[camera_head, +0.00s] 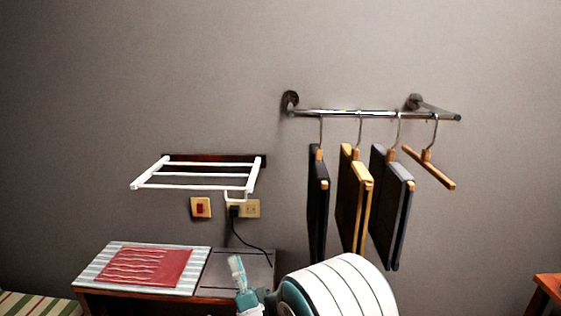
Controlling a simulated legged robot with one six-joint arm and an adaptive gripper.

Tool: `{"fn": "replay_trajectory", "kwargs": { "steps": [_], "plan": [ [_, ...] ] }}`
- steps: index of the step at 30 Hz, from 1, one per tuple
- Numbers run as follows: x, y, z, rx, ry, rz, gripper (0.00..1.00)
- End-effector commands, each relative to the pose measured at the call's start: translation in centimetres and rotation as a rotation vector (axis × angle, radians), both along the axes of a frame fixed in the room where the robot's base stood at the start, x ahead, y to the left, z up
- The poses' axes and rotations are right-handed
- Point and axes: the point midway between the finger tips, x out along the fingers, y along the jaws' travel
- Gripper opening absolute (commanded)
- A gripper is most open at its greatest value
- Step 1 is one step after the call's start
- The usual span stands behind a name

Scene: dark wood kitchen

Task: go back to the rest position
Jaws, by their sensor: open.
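My gripper (243,284) shows only in part at the bottom of the view, a small teal and white finger-like piece pointing up. It is open, and nothing is seen held in it. A large white rounded shell with dark lines and a teal rim, which seems to be part of my arm, stands to its right and hides some of it. The gripper appears in front of the right part of a low wooden table (205,300). Whether it touches the table cannot be told.
A striped mat with a red cloth (145,267) lies on the table. Above are a white wall rack (196,174), a red switch (201,208) and a socket (250,208) with a black cord. A metal rail (365,113) carries hangers with folded cloths. A wooden edge (548,288) shows at lower right.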

Motion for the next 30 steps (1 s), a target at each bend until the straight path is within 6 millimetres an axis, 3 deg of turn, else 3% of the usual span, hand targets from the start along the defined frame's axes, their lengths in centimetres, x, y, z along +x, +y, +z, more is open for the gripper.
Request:
{"fn": "replay_trajectory", "kwargs": {
  "steps": [17, 24, 30],
  "plan": [
    [3.0, -2.6, 2.8, -0.225, 0.158, -0.184, 0.45],
    [4.0, -6.0, 4.3, -0.449, 0.318, -0.328, 0.45],
    [3.2, -9.9, 4.7, -0.671, 0.478, -0.429, 0.45]
  ]
}}
